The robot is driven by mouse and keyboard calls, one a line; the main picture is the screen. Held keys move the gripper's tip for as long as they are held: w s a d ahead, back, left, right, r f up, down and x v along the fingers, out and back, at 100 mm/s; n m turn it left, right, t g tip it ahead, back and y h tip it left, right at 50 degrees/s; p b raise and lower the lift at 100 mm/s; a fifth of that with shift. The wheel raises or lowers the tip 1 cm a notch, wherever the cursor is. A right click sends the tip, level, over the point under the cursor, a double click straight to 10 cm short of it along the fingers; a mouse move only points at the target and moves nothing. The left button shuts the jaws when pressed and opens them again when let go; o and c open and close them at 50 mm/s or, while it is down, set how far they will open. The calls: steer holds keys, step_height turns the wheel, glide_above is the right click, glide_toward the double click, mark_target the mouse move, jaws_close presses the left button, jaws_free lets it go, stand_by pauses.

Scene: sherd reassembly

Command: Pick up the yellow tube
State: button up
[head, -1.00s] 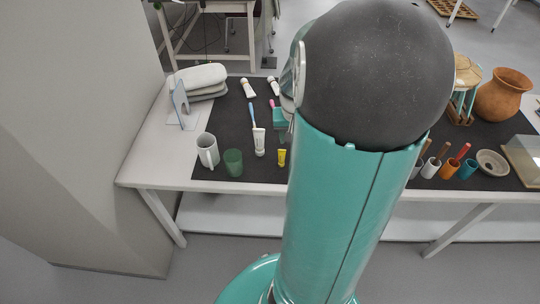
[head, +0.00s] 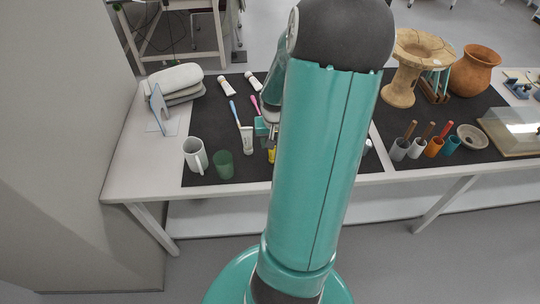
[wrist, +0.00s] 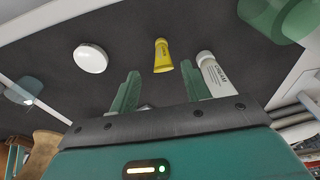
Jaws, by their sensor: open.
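The yellow tube (wrist: 162,56) lies on the dark mat (wrist: 120,30), just beyond and between my fingertips in the wrist view. In the head view, only part of the yellow tube (head: 271,155) shows beside my arm, below my gripper (head: 266,128). My gripper (wrist: 159,76) is open, with its two green fingers apart and nothing between them. A white tube (wrist: 214,76) with dark print lies right of the right finger. It also shows in the head view (head: 246,140), left of my gripper.
A round white object (wrist: 90,58) lies left of the yellow tube. A grey-white mug (head: 195,155) and a green cup (head: 223,164) stand at the mat's front left. A blue toothbrush (head: 234,113) lies behind the white tube. Pots and several cups stand on the right.

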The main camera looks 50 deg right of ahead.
mark_target(272, 152)
steer(key=shift+d+f, duration=0.1)
steer(key=shift+f, duration=0.65)
steer(key=shift+w+d+f, duration=0.1)
steer(key=shift+w+f, duration=0.1)
steer(key=shift+f, duration=0.8)
steer(key=shift+w+d+f, duration=0.1)
steer(key=shift+w+f, duration=0.1)
steer(key=shift+f, duration=0.75)
steer(key=shift+w+d+f, duration=0.1)
steer(key=shift+w+f, duration=0.1)
steer(key=shift+f, duration=0.8)
steer(key=c, duration=1)
